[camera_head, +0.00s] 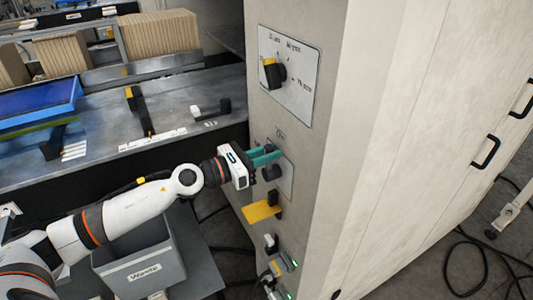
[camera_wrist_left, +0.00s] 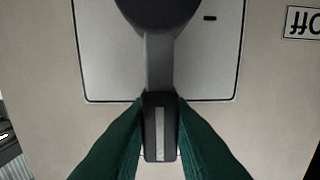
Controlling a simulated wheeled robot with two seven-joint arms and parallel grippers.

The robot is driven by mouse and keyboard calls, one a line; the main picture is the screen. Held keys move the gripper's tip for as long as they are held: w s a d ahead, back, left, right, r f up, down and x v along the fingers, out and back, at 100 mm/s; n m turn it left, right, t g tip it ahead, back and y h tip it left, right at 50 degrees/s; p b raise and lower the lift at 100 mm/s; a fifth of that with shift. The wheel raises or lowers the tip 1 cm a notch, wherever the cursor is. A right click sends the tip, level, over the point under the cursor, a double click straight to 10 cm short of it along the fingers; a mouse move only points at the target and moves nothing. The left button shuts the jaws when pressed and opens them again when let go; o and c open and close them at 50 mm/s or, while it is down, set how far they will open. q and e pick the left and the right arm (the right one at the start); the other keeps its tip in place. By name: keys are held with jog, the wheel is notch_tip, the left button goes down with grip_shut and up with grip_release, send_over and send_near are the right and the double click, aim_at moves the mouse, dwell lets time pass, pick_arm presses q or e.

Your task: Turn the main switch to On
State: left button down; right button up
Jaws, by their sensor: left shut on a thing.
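My left gripper (camera_head: 265,158) reaches the front of the pale cabinet from the left, and its green fingers are shut on the handle of a dark rotary switch (camera_head: 272,173). In the left wrist view, the switch has a round dark hub (camera_wrist_left: 158,12) on a light plate. Its grey lever points down in that picture. The dark lever end with a white stripe (camera_wrist_left: 160,135) sits between the two green fingertips. No lettering naming this switch is readable. My right gripper is not in view.
A larger black knob with a yellow end (camera_head: 275,74) is on a white plate above. A yellow tab (camera_head: 262,212) sticks out below the gripper. A grey bin marked Waste (camera_head: 140,268) stands below my left arm. Black cables lie on the floor at right.

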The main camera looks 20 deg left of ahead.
pick_arm(q)
jog(key=shift+f, duration=0.1)
jog(key=c, duration=1.3)
grip_release()
jog(key=shift+b+v, duration=3.45)
jog(key=shift+v, duration=2.6)
